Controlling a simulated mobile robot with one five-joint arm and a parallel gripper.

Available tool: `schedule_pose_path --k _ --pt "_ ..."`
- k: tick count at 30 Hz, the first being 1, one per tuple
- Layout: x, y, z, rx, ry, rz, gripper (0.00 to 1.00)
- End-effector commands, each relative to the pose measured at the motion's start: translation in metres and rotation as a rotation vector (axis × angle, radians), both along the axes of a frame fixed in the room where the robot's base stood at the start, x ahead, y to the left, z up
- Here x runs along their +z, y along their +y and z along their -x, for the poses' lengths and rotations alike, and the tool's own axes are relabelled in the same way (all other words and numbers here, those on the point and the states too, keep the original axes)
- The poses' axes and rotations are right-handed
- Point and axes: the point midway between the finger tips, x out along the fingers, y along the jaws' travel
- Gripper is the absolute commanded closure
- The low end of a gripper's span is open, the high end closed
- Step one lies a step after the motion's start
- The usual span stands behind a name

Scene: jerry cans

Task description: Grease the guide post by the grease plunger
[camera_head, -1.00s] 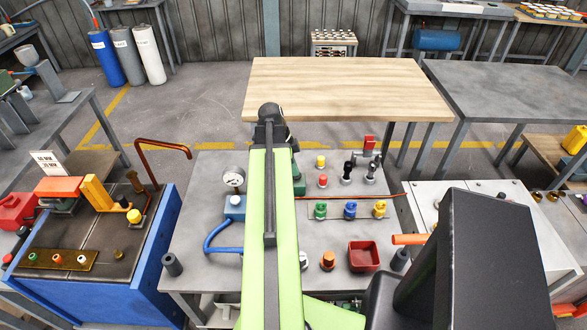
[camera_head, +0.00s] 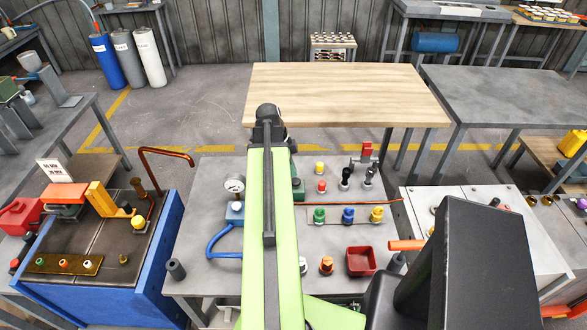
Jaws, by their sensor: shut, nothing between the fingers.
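Two dark upright posts stand at the front corners of the grey bench (camera_head: 205,275), one at the left (camera_head: 175,269) and one at the right (camera_head: 397,262). I cannot tell whether either is the guide post. Two black-topped plungers, a left one (camera_head: 346,176) and a right one (camera_head: 368,176), stand at the bench's back right. I cannot tell whether either is the grease plunger. My green arm reaches forward over the middle of the bench, ending in a black joint. My gripper does not show; the arm may hide it, along with part of the bench.
A blue cabinet (camera_head: 157,255) flanks the bench left, a grey one right. The wooden table (camera_head: 345,95) behind is bare.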

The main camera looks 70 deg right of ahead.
Motion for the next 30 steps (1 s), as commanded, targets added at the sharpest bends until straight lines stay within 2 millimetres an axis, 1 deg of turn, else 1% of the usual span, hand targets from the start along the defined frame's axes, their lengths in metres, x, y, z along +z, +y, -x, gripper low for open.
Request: schedule_pose_path --k 1,6,10,13,30 --pt "0.025 0.002 -0.003 0.001 0.0 0.001 1.0" --pt "0.062 0.007 -0.013 0.002 0.0 0.0 1.0" --pt "0.08 0.01 -0.019 0.002 0.001 0.001 1.0" --pt "0.084 0.011 -0.022 0.002 0.001 0.001 1.0" --pt "0.082 0.012 -0.023 0.003 0.001 0.001 1.0"
